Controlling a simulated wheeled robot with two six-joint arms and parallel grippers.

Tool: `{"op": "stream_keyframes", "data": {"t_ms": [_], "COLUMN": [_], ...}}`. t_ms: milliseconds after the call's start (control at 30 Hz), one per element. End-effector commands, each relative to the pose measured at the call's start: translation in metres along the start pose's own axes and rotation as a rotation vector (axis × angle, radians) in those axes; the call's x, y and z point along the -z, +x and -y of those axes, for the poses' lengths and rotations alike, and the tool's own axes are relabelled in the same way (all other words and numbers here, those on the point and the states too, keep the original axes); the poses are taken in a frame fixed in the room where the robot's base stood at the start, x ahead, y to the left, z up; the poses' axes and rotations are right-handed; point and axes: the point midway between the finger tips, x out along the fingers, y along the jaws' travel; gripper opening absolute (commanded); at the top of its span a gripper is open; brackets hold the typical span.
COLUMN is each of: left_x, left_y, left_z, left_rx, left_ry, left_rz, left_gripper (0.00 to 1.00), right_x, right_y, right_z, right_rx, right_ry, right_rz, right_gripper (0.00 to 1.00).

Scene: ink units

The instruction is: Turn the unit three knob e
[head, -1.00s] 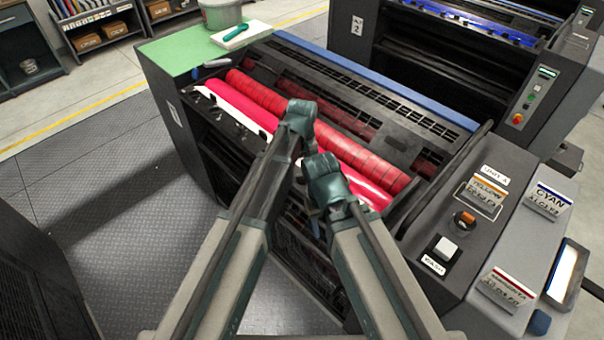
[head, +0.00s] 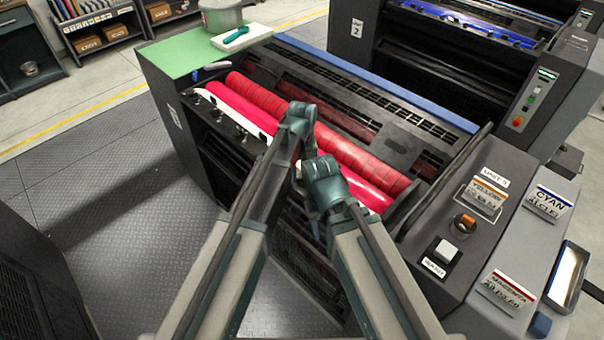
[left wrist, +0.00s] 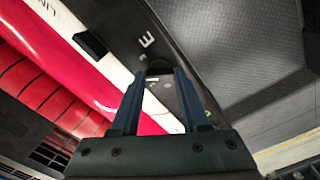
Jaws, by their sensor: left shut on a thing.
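Knob e (left wrist: 160,69) is a small dark knob beside a white letter E on the black edge rail (left wrist: 190,45) of the unit in front of me. My left gripper (left wrist: 160,80) reaches down to the rail, with one finger on each side of the knob, and is shut on it. The fingers hide part of the knob, so its turn angle cannot be told. In the head view my left arm covers this spot. My right arm stands beside it in the head view; its gripper is hidden.
Pink-red rollers (head: 240,108) and a white strip (head: 228,110) run along the unit behind the rail. A control panel (head: 478,238) with an orange knob and labels is at right. A green top (head: 180,50) with a tin (head: 222,15) is at the far left. Open floor (head: 110,200) lies left.

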Motion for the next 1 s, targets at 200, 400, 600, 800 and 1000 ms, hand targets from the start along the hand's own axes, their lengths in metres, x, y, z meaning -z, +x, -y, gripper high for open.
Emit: {"op": "stream_keyframes", "data": {"t_ms": [200, 400, 600, 800, 1000], "left_x": [-0.0001, -0.0002, -0.0002, -0.0003, -0.0003], "left_y": [0.0001, 0.0001, 0.0001, 0.0001, 0.0001], "left_z": [-0.0001, -0.0002, -0.0002, -0.0002, -0.0002], "left_rx": [0.000, 0.000, 0.000, 0.000, 0.000], "left_ry": [0.188, 0.368, 0.524, 0.642, 0.714], "left_rz": [0.000, 0.000, 0.000, 0.000, 0.000], "left_gripper": [0.00, 0.00, 0.00, 0.00, 0.00], "right_x": [0.0000, 0.0000, 0.0000, 0.0000, 0.0000], "right_y": [0.0001, 0.0001, 0.0001, 0.0001, 0.0001], "right_z": [0.0000, 0.0000, 0.0000, 0.0000, 0.0000], "right_rx": [0.000, 0.000, 0.000, 0.000, 0.000], "right_ry": [0.000, 0.000, 0.000, 0.000, 0.000], "right_rz": [0.000, 0.000, 0.000, 0.000, 0.000], "right_gripper": [0.50, 0.50, 0.50, 0.50, 0.50]}}
